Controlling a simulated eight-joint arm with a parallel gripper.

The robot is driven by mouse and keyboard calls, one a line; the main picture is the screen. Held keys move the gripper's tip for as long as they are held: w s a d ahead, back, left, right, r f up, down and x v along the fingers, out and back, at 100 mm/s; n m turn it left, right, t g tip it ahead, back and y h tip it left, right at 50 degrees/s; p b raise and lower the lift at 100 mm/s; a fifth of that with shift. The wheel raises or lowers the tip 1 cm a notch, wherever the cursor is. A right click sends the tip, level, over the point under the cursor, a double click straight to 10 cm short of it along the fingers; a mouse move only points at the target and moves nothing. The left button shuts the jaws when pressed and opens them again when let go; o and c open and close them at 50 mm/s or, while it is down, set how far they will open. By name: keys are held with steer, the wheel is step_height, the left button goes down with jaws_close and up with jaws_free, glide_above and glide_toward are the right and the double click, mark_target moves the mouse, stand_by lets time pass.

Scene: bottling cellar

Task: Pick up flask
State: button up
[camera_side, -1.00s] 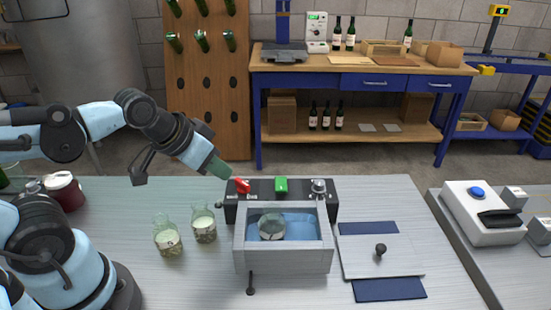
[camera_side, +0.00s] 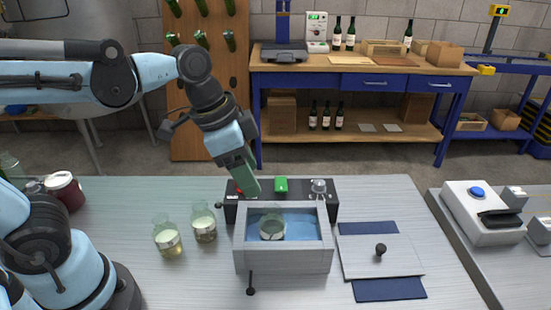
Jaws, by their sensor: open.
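A clear round flask (camera_side: 271,228) sits inside the grey open-topped bath (camera_side: 283,263), in the blue interior. Two more glass flasks with pale yellowish liquid stand on the table left of the bath: one nearer (camera_side: 168,241) and one beside it (camera_side: 204,226). My gripper (camera_side: 252,184) points steeply down, with greenish finger ends, above the back left of the bath. It is apart from the flask in the bath, up and to its left. The gap between its fingers is hard to see from this side; it holds nothing visible.
A dark control panel (camera_side: 302,197) with a green switch (camera_side: 281,184) stands behind the bath; my gripper partly hides its red knob. A lid with a black knob (camera_side: 381,250) lies to the right over blue mats. A dark red jar (camera_side: 65,191) stands left. The front table is mostly clear.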

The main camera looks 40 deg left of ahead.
mark_target(275, 218)
steer(key=shift+m+g, duration=0.4)
steer(key=shift+m, duration=0.3)
steer(key=shift+d+x, duration=0.35)
steer(key=shift+x, duration=1.65)
steer(key=shift+d+x, duration=0.35)
steer(key=shift+x, duration=1.6)
steer(key=shift+d+x, duration=0.3)
steer(key=shift+x, duration=1.7)
steer(key=shift+r, duration=0.2)
steer(key=c, duration=0.9)
steer(key=shift+r, duration=0.1)
steer(key=shift+r, duration=0.1)
